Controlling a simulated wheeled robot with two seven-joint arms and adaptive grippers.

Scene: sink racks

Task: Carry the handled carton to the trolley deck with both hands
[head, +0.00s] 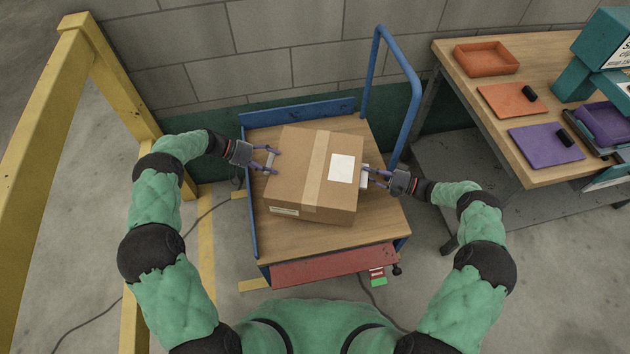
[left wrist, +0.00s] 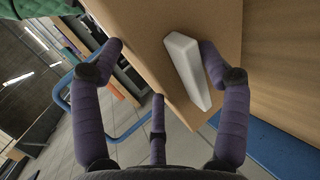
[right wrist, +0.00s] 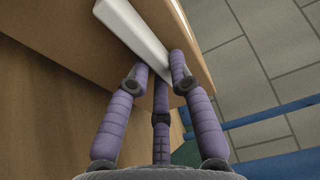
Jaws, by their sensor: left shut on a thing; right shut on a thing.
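The brown carton (head: 306,178), with a tape strip and a white label on top, is over the wooden deck of the blue trolley (head: 375,222), turned slightly. I cannot tell whether its underside touches the deck. My left gripper (head: 272,162) is at the carton's left side, shut on its white handle, which shows in the left wrist view (left wrist: 186,65). My right gripper (head: 370,178) is at the right side, shut on the other white handle, seen in the right wrist view (right wrist: 132,28). The carton's underside is hidden in the head view.
The trolley's blue push bar (head: 408,95) rises at the back right. A yellow rail (head: 45,120) stands at the left. A workbench (head: 510,135) with trays is at the right. A block wall (head: 270,50) closes the back. Bare deck shows in front of the carton.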

